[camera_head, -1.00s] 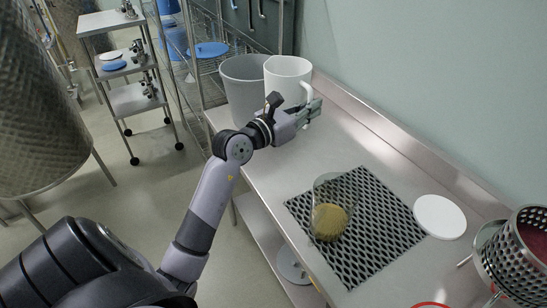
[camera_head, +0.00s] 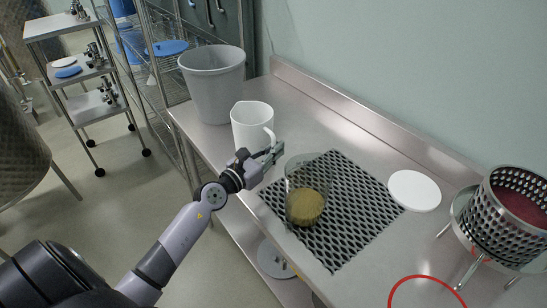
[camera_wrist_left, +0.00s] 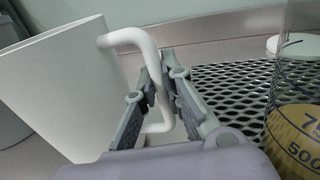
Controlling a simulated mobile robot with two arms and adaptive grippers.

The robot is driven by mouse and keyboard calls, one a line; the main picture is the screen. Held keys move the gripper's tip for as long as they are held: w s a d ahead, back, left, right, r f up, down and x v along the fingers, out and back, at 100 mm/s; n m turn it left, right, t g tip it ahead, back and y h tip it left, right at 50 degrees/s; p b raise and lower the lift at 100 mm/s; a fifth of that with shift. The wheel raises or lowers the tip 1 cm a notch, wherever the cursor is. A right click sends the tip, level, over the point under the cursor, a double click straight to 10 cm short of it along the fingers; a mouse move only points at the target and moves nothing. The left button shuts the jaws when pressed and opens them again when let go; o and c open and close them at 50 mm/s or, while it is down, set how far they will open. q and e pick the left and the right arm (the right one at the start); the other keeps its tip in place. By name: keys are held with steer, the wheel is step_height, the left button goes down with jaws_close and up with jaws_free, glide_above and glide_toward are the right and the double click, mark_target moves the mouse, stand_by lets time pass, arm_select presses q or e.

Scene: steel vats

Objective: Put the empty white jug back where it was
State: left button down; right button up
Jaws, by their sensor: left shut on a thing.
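The white jug (camera_head: 250,126) is upright at the steel counter, in front of the grey bucket. Its handle faces right. My left gripper (camera_head: 272,154) is at the jug's handle. In the left wrist view the white jug (camera_wrist_left: 62,85) fills the left side, and its handle (camera_wrist_left: 148,50) passes between the fingers of my gripper (camera_wrist_left: 160,85), which are shut on it. Whether the jug's base touches the counter cannot be told. My right gripper is not in view.
A clear beaker (camera_head: 305,190) with yellowish contents stands on a black mesh mat (camera_head: 355,205), close to the right of my gripper. The grey bucket (camera_head: 214,88) stands behind the jug. A white disc (camera_head: 414,191) and a perforated steel basket (camera_head: 512,212) are at the right.

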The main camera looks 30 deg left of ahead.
arm_select(q)
steer(key=shift+f, duration=0.5)
steer(key=c, duration=2.2)
jaws_free()
steer(key=shift+f, duration=0.15)
steer(key=o, duration=0.5)
